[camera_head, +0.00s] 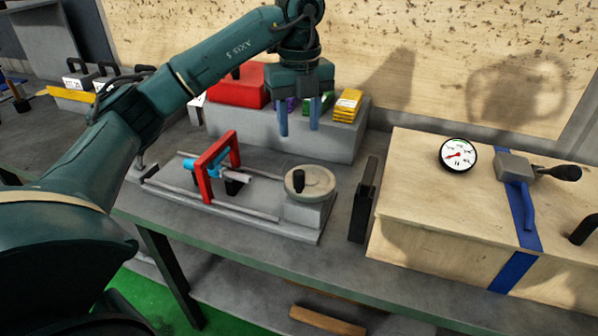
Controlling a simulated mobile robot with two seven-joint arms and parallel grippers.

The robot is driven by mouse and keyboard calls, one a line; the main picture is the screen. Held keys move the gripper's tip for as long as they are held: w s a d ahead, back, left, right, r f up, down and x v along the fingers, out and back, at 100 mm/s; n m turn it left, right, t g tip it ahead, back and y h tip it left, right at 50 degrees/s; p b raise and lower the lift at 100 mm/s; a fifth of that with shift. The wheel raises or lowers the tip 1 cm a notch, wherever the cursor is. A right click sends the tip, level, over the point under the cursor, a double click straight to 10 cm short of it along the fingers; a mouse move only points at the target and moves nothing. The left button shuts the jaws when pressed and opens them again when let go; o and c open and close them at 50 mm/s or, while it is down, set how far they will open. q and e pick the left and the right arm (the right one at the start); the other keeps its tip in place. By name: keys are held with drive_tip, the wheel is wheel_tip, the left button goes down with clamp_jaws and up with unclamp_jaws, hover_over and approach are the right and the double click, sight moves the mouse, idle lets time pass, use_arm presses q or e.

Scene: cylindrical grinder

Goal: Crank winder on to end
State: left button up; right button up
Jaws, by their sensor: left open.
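The winder (220,200) is a grey base with two rails on the bench. A red frame (206,176) stands over the rails with a light blue and silver cylinder (208,167) in it. At the right end sits a round pale crank wheel (311,183) with a black knob (299,180) standing up on its left side. My left gripper (299,132) points down with its two blue fingers apart and empty. In the picture it is above the wheel, apart from it. My right gripper is not in view.
A grey block (335,140) behind the winder carries a red box (237,88) and yellow packs (347,105). A black upright plate (364,200) stands right of the wheel. A wooden box (420,220) with a dial gauge (457,155) fills the right side.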

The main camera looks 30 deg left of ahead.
sight(299, 172)
use_arm(q)
wheel_tip(299, 172, down, 13)
idle(0.4)
drive_tip(key=shift+c, duration=0.4)
clamp_jaws()
